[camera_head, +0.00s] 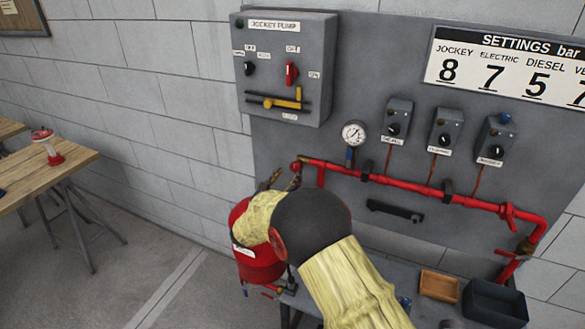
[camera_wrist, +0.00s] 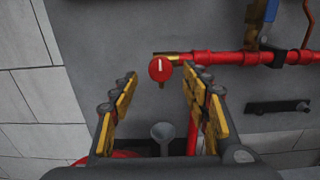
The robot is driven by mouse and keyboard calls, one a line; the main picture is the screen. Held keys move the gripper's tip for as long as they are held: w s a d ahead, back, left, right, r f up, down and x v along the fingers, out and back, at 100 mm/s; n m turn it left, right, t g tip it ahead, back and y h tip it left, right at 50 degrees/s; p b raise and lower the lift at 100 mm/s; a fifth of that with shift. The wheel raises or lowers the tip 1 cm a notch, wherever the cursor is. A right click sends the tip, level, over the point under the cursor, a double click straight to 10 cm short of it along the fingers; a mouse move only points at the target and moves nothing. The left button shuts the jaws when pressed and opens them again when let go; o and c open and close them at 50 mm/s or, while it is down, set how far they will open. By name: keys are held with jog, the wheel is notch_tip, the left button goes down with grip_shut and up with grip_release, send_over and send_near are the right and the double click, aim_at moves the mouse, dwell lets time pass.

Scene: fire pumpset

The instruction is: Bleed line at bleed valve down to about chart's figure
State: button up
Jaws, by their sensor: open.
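The bleed valve is a small round red knob with a white mark (camera_wrist: 160,69), on a brass fitting at the left end of the red pipe (camera_head: 400,183). In the head view the knob (camera_head: 296,166) shows just above my gripper (camera_head: 281,179). My gripper (camera_wrist: 158,88) is open and empty, its yellow-padded fingers on either side of the knob in the wrist view, apparently short of it. The pressure gauge (camera_head: 354,133) stands on the pipe; its reading is too small to tell. The settings chart (camera_head: 508,72) reads jockey 8, electric 7, diesel 5; its right end is cut off.
A grey cup (camera_wrist: 163,132) sits below the knob. The jockey pump box (camera_head: 286,65) has a black knob, red switch and yellow lever. Several pressure switch boxes (camera_head: 443,130) stand above the pipe. A bench with trays (camera_head: 440,285) is lower right.

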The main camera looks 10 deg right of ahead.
aim_at(294, 168)
jog(key=x, duration=0.5)
jog(key=shift+w+d+b, duration=0.1)
jog(key=shift+w+b, duration=0.05)
jog(key=shift+b, duration=0.15)
jog(key=c, duration=0.3)
jog(key=c, duration=0.8)
jog(key=shift+c, duration=0.2)
jog(key=shift+n+p, duration=0.3)
jog(key=n+p, duration=0.3)
jog(key=shift+r, duration=0.1)
jog(key=shift+n+p, duration=1.25)
jog(key=shift+n, duration=0.35)
